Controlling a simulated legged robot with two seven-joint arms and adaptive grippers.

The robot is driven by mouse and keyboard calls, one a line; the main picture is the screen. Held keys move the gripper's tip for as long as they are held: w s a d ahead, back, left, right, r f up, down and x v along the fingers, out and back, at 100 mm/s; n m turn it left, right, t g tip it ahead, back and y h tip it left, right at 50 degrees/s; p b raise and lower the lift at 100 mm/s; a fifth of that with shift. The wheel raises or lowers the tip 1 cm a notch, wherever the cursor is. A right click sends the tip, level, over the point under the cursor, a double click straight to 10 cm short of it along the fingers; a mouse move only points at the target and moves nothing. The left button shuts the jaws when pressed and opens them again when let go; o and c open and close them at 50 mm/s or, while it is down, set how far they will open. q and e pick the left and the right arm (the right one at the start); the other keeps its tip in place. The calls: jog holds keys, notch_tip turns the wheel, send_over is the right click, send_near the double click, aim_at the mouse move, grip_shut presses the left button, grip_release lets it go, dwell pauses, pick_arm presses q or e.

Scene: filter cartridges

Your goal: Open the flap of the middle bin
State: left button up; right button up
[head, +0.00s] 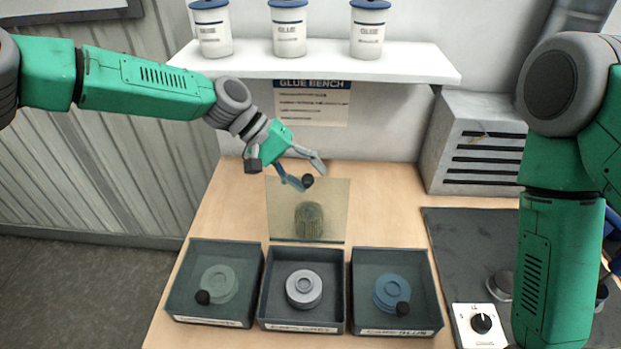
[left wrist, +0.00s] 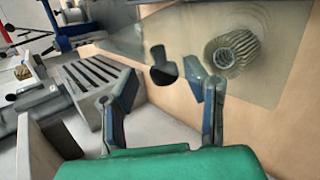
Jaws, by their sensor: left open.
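The middle bin (head: 303,329) is a dark tray with a grey round cap (head: 304,288) inside. Its clear, tinted flap (head: 280,212) stands raised at the bin's back edge, leaving the top uncovered. The flap's black knob (head: 307,181) is near its upper edge. My left gripper (head: 310,176) is open at the knob. In the left wrist view the knob (left wrist: 163,70) shows just beyond and between the parted fingers (left wrist: 162,87); I cannot tell whether they touch it. The flap (left wrist: 272,85) shows there too.
The left bin (head: 255,270) and right bin (head: 433,283) have flaps lying shut, with black knobs. A ribbed cartridge (head: 309,221) shows through the raised flap. Several canisters stand on a white shelf (head: 310,65). A vented grey box (head: 478,145) and dark mat (head: 450,240) lie right.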

pick_arm(q)
jog(key=shift+s+a+f, duration=0.15)
jog(key=shift+s+f, duration=0.05)
jog(key=shift+s, duration=0.05)
